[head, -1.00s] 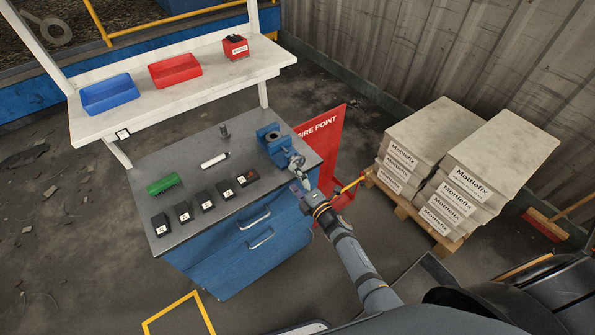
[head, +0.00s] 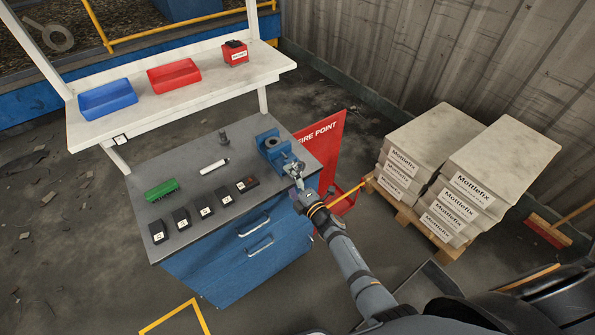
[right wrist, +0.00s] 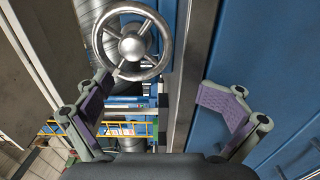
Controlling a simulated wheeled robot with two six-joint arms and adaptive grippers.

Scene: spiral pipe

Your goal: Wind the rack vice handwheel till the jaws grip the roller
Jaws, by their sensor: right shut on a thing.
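The blue rack vice (head: 273,158) stands at the right end of the bench top. A dark round piece, seemingly the roller (head: 272,142), sits at its jaws; I cannot tell whether both jaws touch it. The metal handwheel (head: 294,168) is on the vice's near side. The right wrist view shows the handwheel (right wrist: 131,46) with its hub and spokes. My right gripper (head: 300,184) is at the handwheel and shut on it. In the right wrist view its purple-padded fingers (right wrist: 160,103) look spread, and their contact with the rim is unclear. My left gripper is out of view.
The bench top (head: 222,220) carries several black blocks, a green block (head: 161,190) and a white cylinder (head: 214,166). A red FIRE POINT stand (head: 326,150) is close to the right of the vice. Stacked Mottlefix sacks (head: 424,143) stand on a pallet farther right.

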